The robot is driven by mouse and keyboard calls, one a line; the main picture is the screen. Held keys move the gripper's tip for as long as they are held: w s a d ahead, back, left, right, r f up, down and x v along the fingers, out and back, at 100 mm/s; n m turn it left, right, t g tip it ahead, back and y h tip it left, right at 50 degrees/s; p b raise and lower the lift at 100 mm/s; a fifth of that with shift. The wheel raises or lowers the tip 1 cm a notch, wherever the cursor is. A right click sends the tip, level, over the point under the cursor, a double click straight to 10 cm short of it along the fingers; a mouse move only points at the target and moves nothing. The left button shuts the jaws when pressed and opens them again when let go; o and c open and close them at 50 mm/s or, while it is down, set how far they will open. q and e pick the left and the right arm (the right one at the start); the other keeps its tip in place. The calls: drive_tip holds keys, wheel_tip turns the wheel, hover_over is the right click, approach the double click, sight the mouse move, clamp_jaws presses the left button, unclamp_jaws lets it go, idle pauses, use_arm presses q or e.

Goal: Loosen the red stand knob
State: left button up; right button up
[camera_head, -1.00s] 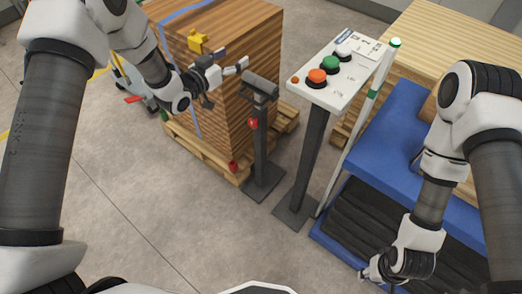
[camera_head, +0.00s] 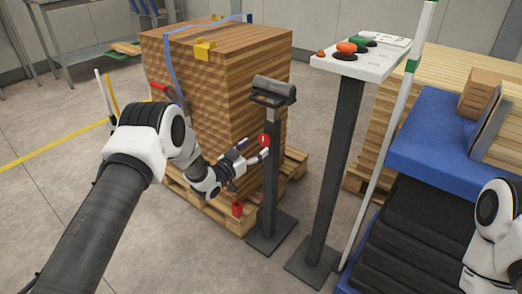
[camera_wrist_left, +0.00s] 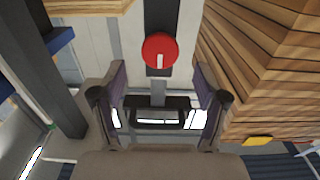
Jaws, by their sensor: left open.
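The red stand knob (camera_head: 264,140) is on the dark post (camera_head: 271,185) of a small stand with a roller-like head (camera_head: 273,90). In the left wrist view the round red knob (camera_wrist_left: 160,50) shows a white mark and sits ahead of the fingers, centred between them. My left gripper (camera_head: 254,149) is open, with its fingertips close to the knob in the head view. In the wrist view the fingers (camera_wrist_left: 158,100) are spread, with nothing held. I cannot tell whether a fingertip touches the knob. My right arm shows at the right edge, its gripper out of view.
A stack of wooden boards (camera_head: 215,90) on a pallet (camera_head: 215,208) stands just left of the stand. A control panel (camera_head: 365,61) on a dark post stands to the right. A blue-topped table (camera_head: 430,150) is further right. Bare floor lies in front.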

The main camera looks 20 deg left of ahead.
sight(263, 140)
use_arm(q)
drive_tip(key=x, duration=0.3)
drive_tip(key=shift+w+f+b, duration=0.1)
drive_tip(key=shift+f+b, duration=0.1)
drive_tip(key=shift+b, duration=0.15)
drive_tip(key=shift+w+d+r, duration=0.1)
drive_tip(key=shift+w+d, duration=0.05)
drive_tip(key=shift+w, duration=0.25)
drive_tip(key=shift+r, duration=0.1)
drive_tip(key=c, duration=1.1)
drive_tip(key=shift+n, duration=0.4)
drive_tip(key=shift+c, duration=0.2)
drive_tip(key=n, duration=0.3)
drive_tip(key=shift+r+n+p, duration=0.1)
drive_tip(key=shift+n+p, duration=0.2)
drive_tip(key=shift+p, duration=0.05)
drive_tip(key=n, duration=0.4)
drive_tip(key=shift+n, duration=0.3)
drive_tip(key=n, duration=0.4)
drive_tip(key=shift+p, duration=0.4)
drive_tip(key=n, duration=0.5)
drive_tip(key=shift+n, duration=0.4)
